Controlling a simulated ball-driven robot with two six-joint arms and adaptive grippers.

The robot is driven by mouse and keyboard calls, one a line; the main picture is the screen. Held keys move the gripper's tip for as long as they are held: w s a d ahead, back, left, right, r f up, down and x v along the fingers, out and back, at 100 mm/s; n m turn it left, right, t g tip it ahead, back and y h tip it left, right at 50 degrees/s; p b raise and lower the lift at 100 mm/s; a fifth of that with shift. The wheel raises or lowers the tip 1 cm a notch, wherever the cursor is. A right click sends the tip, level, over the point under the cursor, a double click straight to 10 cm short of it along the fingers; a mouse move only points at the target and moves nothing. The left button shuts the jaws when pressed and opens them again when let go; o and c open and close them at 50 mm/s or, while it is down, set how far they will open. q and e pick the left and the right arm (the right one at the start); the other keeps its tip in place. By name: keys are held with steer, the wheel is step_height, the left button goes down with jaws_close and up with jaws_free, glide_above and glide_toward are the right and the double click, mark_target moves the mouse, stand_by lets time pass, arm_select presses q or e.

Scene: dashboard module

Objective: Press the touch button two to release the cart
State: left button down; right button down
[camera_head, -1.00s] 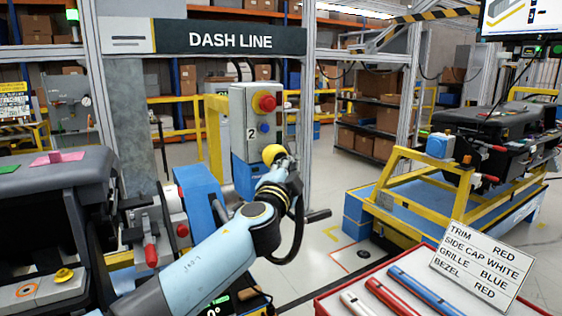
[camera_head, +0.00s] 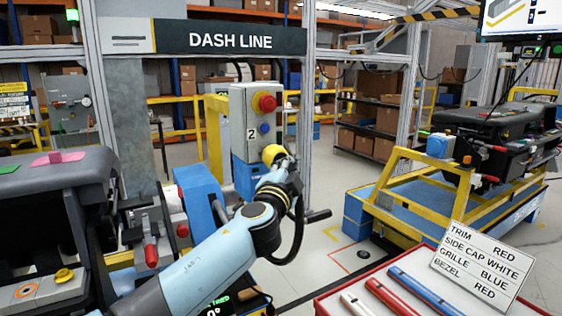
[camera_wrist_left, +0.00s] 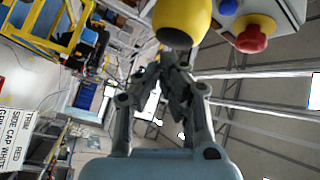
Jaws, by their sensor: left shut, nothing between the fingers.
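A grey control box (camera_head: 239,104) marked 2 stands on a blue post under the DASH LINE sign. It has a red mushroom button (camera_head: 264,102) and a small blue button (camera_head: 264,128). A yellow rounded touch button (camera_head: 271,152) sits low at its front; its yellow housing (camera_wrist_left: 181,20) fills the top middle of the left wrist view. My left gripper (camera_wrist_left: 166,66) is shut and empty, its fingertips just below that housing. In the head view the left gripper (camera_head: 284,162) is right at the yellow button; I cannot tell if they touch. My right gripper is not in view.
A yellow-framed cart (camera_head: 400,197) carries a dark dashboard module (camera_head: 480,125) at right. Another dark dashboard (camera_head: 60,185) stands at left. A red tray (camera_head: 330,300) with coloured strips and a TRIM label card (camera_head: 477,265) are at front right. Floor between is partly clear.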

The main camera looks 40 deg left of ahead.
arm_select(q)
steer(key=shift+a, duration=0.1)
steer(key=shift+w+a, duration=0.2)
steer(key=shift+a, duration=0.1)
steer(key=shift+w+a+b, duration=0.15)
steer(key=shift+a+b, duration=0.25)
steer(key=shift+b, duration=0.05)
stand_by(0.6)
steer(key=shift+d, duration=0.15)
stand_by(0.3)
steer(key=shift+s+d, duration=0.35)
steer(key=shift+d, duration=0.3)
steer(key=shift+s+d+b, duration=0.1)
steer(key=shift+s+d, duration=0.2)
steer(key=shift+d, duration=0.45)
steer(key=shift+s+d+b, duration=0.15)
steer(key=shift+s+d, duration=0.2)
steer(key=shift+d, duration=0.45)
steer(key=shift+s+d+b, duration=0.1)
steer(key=shift+s+d, duration=0.2)
steer(key=shift+d, duration=0.45)
